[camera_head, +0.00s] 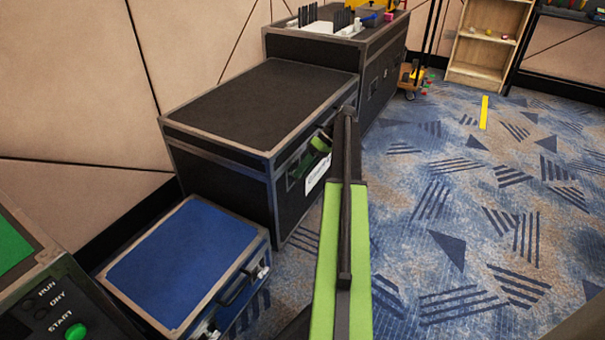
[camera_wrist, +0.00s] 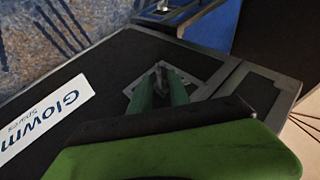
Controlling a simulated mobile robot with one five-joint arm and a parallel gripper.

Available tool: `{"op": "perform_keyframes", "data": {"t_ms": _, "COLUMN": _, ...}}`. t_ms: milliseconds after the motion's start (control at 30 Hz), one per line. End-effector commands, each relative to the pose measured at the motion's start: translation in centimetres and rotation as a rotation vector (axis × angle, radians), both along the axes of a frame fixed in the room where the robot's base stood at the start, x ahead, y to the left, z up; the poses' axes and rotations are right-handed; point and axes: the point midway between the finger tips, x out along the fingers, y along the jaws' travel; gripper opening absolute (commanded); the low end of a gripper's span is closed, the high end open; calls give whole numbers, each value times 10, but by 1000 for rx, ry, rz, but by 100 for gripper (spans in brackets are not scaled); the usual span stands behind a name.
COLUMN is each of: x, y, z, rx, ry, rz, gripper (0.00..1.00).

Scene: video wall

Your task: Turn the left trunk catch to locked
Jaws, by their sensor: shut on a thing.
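The black trunk (camera_head: 262,95) with grey metal edges stands in the middle of the head view. My gripper (camera_head: 302,162) reaches the left part of its front face. In the wrist view, my gripper's (camera_wrist: 162,82) two green fingers are shut on the left trunk catch (camera_wrist: 163,69), a small grey part. The catch sits on a square grey plate (camera_wrist: 205,84) near the trunk's corner. The fingers cover much of the catch, so its turned angle is hard to tell. In the head view my arm and fingers hide it.
A blue case (camera_head: 185,262) stands on the floor left of the trunk's front. A white label (camera_wrist: 45,118) is on the trunk's front beside the catch. A second black trunk (camera_head: 310,48) stands behind, carrying objects. The carpet (camera_head: 470,210) on the right is mostly clear.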

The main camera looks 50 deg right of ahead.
Motion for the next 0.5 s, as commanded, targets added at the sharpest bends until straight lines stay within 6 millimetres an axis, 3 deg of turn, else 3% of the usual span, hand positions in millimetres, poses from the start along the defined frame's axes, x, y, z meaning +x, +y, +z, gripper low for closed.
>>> {"op": "perform_keyframes", "data": {"t_ms": 433, "x": 0, "y": -1, "z": 0, "rx": 8, "ry": 3, "rz": -2, "gripper": 0}}
{"op": "perform_keyframes", "data": {"t_ms": 467, "x": 0, "y": -1, "z": 0, "rx": 8, "ry": 3, "rz": -2, "gripper": 26}}
{"op": "perform_keyframes", "data": {"t_ms": 500, "x": 0, "y": -1, "z": 0, "rx": 8, "ry": 3, "rz": -2, "gripper": 28}}
